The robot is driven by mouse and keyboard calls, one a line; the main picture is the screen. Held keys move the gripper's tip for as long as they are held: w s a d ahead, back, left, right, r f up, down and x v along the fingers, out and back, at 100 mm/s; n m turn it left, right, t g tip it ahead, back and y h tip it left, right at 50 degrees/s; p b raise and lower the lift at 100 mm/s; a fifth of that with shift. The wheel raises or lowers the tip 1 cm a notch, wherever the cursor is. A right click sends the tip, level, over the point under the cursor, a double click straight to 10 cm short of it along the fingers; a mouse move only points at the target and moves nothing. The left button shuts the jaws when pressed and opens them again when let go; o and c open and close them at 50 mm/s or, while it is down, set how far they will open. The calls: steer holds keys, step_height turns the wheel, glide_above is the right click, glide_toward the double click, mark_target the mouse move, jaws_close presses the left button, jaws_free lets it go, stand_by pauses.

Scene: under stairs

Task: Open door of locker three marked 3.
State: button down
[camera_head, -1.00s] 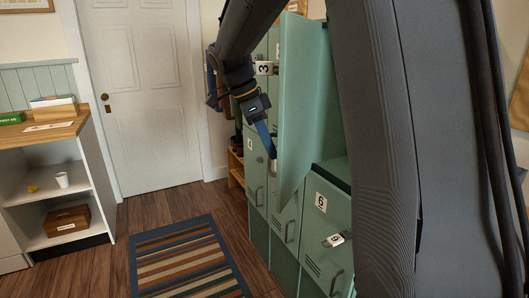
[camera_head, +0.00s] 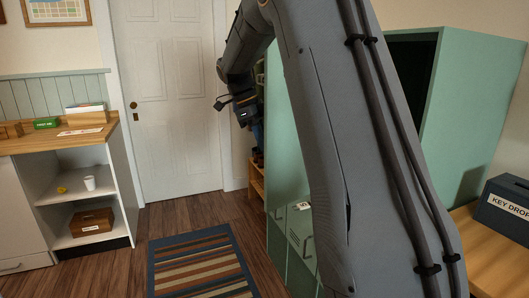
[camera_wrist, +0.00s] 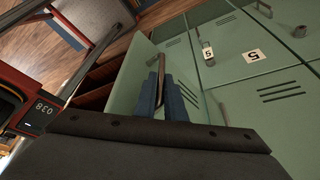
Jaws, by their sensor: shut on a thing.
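The door of locker three (camera_head: 287,140) is a pale green panel standing swung out from the locker bank in the head view. Its number is not readable now. In the wrist view the door (camera_wrist: 134,82) is beside my fingers. My gripper (camera_wrist: 166,95) has its blue fingers closed around the door's dark upright handle (camera_wrist: 160,78). In the head view my gripper (camera_head: 256,128) is at the door's far side, its fingertips partly hidden. A dark open locker interior (camera_head: 408,66) shows behind my arm, which covers much of the bank.
Lower lockers have number plates, one reading 5 (camera_wrist: 255,55). A key drop box (camera_head: 505,208) stands on a wooden top at right. A striped rug (camera_head: 200,265) lies on open floor in front of a white door (camera_head: 168,100). A shelf unit (camera_head: 75,185) stands left.

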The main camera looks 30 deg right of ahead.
steer(key=shift+w+d+r, duration=0.1)
steer(key=shift+w+d, duration=0.05)
steer(key=shift+w, duration=0.1)
stand_by(0.3)
steer(key=c, duration=1.8)
jaws_free()
steer(key=shift+c, duration=0.2)
steer(key=b+v, duration=0.1)
steer(key=v, duration=0.6)
steer(key=shift+r, duration=0.35)
